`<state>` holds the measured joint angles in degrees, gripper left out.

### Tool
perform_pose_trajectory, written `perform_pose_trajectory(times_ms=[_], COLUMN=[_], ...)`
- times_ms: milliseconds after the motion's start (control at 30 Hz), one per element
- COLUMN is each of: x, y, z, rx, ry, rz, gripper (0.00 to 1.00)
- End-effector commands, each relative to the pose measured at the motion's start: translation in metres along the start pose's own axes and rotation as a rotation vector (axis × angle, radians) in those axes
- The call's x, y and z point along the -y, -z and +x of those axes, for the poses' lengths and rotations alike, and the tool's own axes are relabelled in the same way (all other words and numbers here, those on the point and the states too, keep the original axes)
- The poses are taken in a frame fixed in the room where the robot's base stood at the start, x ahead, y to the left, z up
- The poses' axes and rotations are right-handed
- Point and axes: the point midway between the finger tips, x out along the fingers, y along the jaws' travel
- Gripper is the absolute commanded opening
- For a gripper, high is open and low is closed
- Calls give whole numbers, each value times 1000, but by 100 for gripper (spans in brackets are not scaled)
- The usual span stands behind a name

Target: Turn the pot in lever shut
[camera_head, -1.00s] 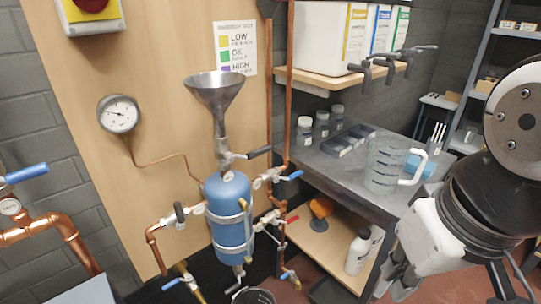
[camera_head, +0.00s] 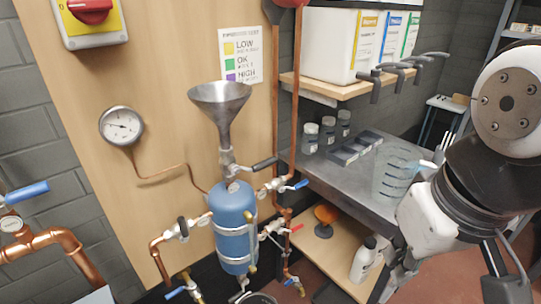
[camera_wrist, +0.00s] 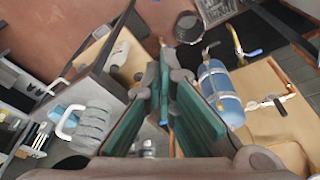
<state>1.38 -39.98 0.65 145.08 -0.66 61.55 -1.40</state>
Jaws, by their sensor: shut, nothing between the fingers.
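The blue dosing pot (camera_head: 232,222) stands upright against the wooden panel, under a steel funnel (camera_head: 219,100). A black lever (camera_head: 264,164) juts right below the funnel. Another black lever (camera_head: 183,227) is on the left pipe branch, a blue lever (camera_head: 300,184) on the right branch and a red lever (camera_head: 296,228) lower right. I cannot read which is the pot in lever. My gripper (camera_head: 392,287) is low at the right, shut, empty and apart from the pot. In the wrist view my gripper (camera_wrist: 164,80) has the pot (camera_wrist: 219,92) to its right.
A grey bench (camera_head: 340,180) with small jars and a clear measuring jug (camera_head: 395,175) lies to the right. A white bottle (camera_head: 362,258) stands on its lower shelf. A pressure gauge (camera_head: 121,125) is on the panel. A bucket (camera_wrist: 188,27) is on the floor near the pot.

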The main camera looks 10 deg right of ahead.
Motion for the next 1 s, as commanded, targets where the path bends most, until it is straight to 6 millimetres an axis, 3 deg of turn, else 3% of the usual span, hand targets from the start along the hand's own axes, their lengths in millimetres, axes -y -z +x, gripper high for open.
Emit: perform_pose_trajectory(times_ms=[267,467,767,1000], x=[-4,-8,-15,-17], y=[27,60,128,177], z=[9,24,68,116], rx=[9,24,45,53], ry=[-36,-68,-95,-78], rz=[-39,-91,-212,-307], gripper=[0,0,0,0])
